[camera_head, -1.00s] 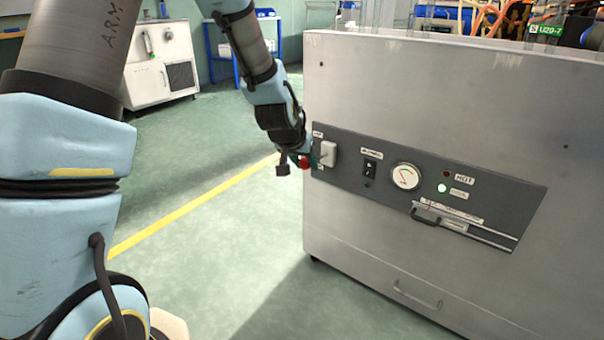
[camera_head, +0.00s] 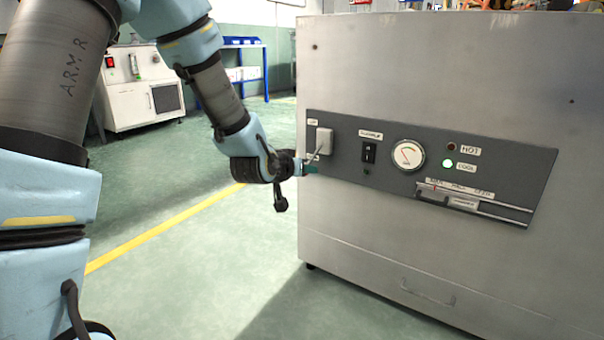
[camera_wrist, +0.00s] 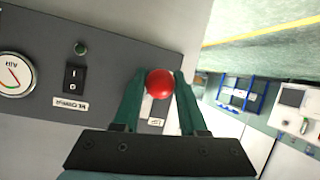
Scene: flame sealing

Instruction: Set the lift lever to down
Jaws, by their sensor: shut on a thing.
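The lift lever has a grey-white mount (camera_head: 324,141) at the left end of the dark panel, and its thin shaft slants down and left from it. Its red ball knob (camera_wrist: 160,84) shows in the wrist view between my gripper's two green fingers. My gripper (camera_head: 309,169) reaches the panel from the left and is shut on the knob. In the head view the knob is hidden by my gripper. A small label (camera_head: 313,122) reading UP sits above the mount.
Right of the lever are a black rocker switch (camera_head: 369,153), a round gauge (camera_head: 407,155), a lit green COOL lamp (camera_head: 448,163) and a slider handle (camera_head: 460,202). The metal cabinet (camera_head: 400,70) fills the right. Open floor lies left.

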